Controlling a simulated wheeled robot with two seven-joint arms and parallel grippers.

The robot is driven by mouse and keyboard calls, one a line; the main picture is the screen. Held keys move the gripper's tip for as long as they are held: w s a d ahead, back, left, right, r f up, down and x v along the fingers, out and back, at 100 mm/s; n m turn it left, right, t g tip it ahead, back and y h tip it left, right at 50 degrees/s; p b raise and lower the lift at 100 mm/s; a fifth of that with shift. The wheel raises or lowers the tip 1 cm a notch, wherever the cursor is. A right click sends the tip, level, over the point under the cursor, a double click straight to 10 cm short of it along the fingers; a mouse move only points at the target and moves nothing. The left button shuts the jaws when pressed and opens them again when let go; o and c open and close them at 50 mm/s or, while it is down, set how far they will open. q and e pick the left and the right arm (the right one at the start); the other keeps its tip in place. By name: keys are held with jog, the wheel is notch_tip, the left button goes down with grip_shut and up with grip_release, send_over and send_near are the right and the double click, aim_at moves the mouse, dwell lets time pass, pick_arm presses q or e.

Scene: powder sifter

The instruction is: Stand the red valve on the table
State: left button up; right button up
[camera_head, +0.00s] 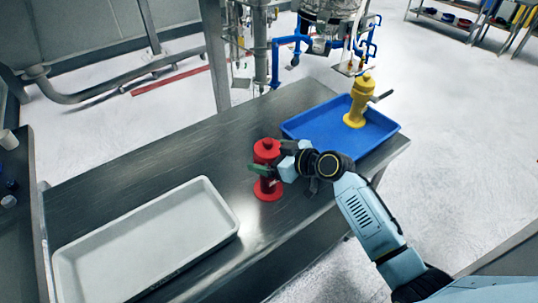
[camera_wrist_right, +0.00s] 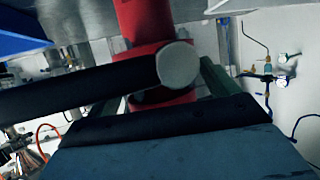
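The red valve (camera_head: 268,188) stands upright at the middle of the metal table (camera_head: 150,165), between the two trays. Its round base looks to be on or very close to the tabletop; I cannot tell if it touches. My right gripper (camera_head: 267,162) comes in from the right with its green fingers on either side of the valve's body and appears shut on it. In the right wrist view the red body (camera_wrist_right: 145,20) rises between the fingers, with a dark grey-ended handle across it. My left gripper is not in view.
A blue tray (camera_head: 308,120) at the table's far right end holds a yellow valve (camera_head: 356,103). An empty white tray (camera_head: 140,245) lies at the near left. The tabletop behind the red valve is clear. Frames and pipework stand beyond the table.

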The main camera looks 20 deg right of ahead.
jog(key=shift+o, duration=0.3)
jog(key=shift+r, duration=0.2)
jog(key=v, duration=1.2)
jog(key=shift+b, duration=0.3)
